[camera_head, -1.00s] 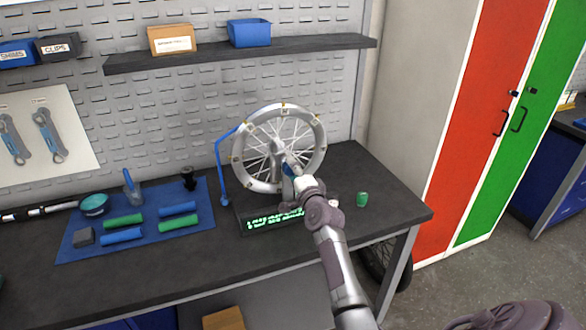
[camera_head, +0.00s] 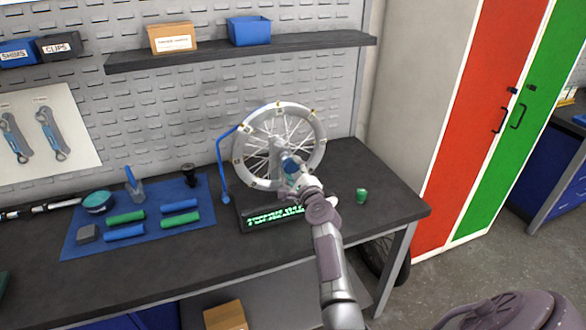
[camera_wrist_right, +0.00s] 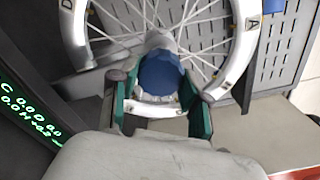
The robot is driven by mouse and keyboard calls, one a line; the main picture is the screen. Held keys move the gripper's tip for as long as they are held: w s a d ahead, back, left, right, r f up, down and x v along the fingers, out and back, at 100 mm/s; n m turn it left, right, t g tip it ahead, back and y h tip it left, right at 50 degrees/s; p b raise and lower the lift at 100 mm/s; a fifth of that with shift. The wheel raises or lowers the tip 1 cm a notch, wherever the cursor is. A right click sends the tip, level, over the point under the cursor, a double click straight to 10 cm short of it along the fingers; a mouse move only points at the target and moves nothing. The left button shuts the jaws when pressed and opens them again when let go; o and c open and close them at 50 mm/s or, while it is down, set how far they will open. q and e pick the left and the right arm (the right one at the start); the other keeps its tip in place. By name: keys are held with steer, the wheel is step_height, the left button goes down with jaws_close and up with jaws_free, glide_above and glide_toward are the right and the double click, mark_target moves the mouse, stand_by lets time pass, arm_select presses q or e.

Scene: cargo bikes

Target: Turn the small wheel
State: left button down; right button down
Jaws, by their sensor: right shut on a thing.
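The small wheel (camera_head: 317,128), a silver rim with thin spokes and small marked tabs, stands upright in a stand on the workbench. In the right wrist view its rim (camera_wrist_right: 243,40) and spokes fill the top, with a blue round knob (camera_wrist_right: 158,70) at the hub. My right gripper (camera_head: 290,168) is at the front of the hub. In the wrist view its green-padded fingers (camera_wrist_right: 157,85) are on either side of the knob, shut on it. The knob partly hides the hub. My left gripper is not in view.
A display with green text (camera_head: 275,217) sits below the wheel. A blue curved arm (camera_head: 221,165) stands left of it, a green object (camera_head: 361,195) right. A blue mat (camera_head: 80,246) with grips and tools lies left. A shelf (camera_head: 190,55) runs above. The bench front is clear.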

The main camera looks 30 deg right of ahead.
steer(key=shift+f, duration=0.1)
stand_by(0.4)
steer(key=c, duration=0.5)
jaws_free()
steer(key=shift+c, duration=0.2)
steer(key=shift+s, duration=0.1)
steer(key=v, duration=1.2)
